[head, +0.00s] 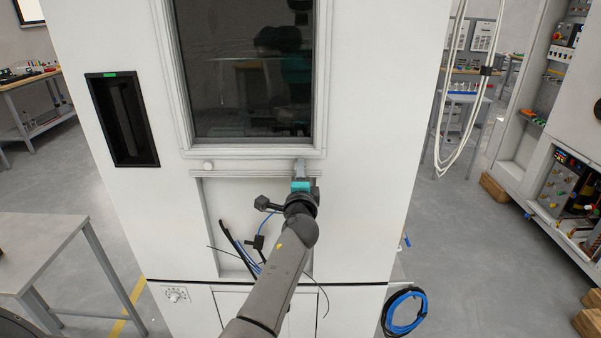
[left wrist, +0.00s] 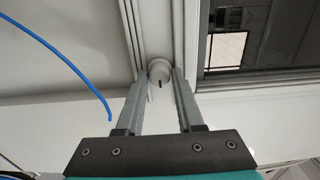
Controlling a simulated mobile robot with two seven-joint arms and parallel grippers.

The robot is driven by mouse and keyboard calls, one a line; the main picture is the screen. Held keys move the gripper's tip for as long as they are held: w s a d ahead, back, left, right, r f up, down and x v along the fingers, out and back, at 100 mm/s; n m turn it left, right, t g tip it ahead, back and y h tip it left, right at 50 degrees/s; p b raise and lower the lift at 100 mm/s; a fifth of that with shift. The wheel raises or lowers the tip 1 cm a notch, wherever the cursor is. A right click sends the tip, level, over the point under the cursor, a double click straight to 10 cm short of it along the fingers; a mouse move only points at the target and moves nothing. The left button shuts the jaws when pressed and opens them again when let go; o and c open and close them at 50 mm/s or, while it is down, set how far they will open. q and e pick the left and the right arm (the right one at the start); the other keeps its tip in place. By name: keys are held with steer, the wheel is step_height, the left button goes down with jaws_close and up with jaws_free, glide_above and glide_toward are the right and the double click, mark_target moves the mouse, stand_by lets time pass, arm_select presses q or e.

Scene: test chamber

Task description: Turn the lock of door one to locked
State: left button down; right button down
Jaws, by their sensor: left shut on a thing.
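The white test chamber (head: 355,190) has a dark window (head: 245,65) in a pale frame. A small round white knob (head: 208,166) sits below the window's lower left corner. A second round white knob with a short dark mark (left wrist: 160,68) shows in the left wrist view, between my fingertips. My left gripper (head: 300,168) is at the frame's lower right corner in the head view and hides that knob there. In the left wrist view my left gripper (left wrist: 161,84) is shut on the marked knob. I cannot read whether its position means locked. My right gripper is not in view.
A blue cable (left wrist: 60,50) runs close to the left gripper. A dark recess (head: 122,120) with a green light is at the chamber's left. A grey table (head: 40,245) stands at left, a coiled blue cable (head: 403,312) hangs at right. Open floor lies right.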

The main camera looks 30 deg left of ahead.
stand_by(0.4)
arm_select(q)
steer(key=c, duration=0.6)
jaws_free()
steer(key=shift+o, duration=0.2)
steer(key=v, duration=1.5)
steer(key=shift+s, duration=0.15)
